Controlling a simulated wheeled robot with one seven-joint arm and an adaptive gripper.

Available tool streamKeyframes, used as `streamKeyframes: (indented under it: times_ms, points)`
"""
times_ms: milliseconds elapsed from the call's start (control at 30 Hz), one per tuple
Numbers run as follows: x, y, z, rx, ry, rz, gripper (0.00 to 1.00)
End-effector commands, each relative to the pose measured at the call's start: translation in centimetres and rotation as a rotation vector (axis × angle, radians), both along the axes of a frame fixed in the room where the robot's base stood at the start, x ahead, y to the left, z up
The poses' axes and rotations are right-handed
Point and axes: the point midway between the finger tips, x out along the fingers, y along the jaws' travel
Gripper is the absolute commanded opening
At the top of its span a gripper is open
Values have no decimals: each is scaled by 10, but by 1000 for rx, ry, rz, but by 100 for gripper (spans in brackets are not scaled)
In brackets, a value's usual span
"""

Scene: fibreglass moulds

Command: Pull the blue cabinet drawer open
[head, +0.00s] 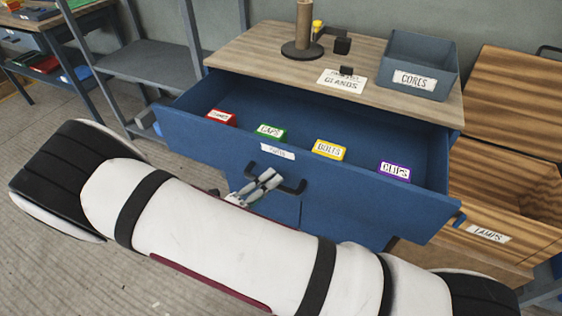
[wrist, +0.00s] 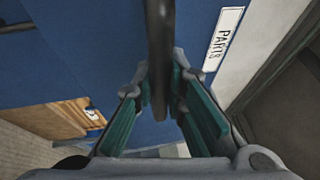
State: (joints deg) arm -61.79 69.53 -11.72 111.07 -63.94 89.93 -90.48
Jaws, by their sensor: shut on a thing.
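The blue cabinet drawer (head: 400,213) stands well out from the blue cabinet, under its wooden top (head: 240,55). Its inside shows, with red, green, yellow and purple labelled blocks along the front. A dark bar handle (head: 292,188) is on the drawer front, below a white label (head: 277,151). My gripper (head: 262,185) is at the handle, its fingers closed around the bar. In the wrist view the dark handle bar (wrist: 160,50) runs between the green-padded fingers of my gripper (wrist: 158,85). The label there reads PARTS (wrist: 223,38). My arm hides part of the cabinet's lower front.
On the cabinet top stand a blue bin marked CORES (head: 418,65), a GLANDS card (head: 342,80) and a brown post on a dark base (head: 302,48). A wooden unit with an open LAMPS drawer (head: 490,234) is at right. Grey shelving (head: 150,60) is at left.

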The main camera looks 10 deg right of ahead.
Motion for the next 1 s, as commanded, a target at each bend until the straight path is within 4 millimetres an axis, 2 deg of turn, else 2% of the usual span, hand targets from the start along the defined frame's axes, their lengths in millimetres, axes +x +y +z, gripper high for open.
streamKeyframes:
  times_ms: [200,400,600,967,1000]
  points:
    - [-32,24,-1,3,1,2,0]
    - [-50,36,-1,3,1,0,0]
    - [-57,41,-1,3,1,0,0]
    - [-57,42,-2,4,1,0,0]
    - [-57,42,-2,4,1,0,21]
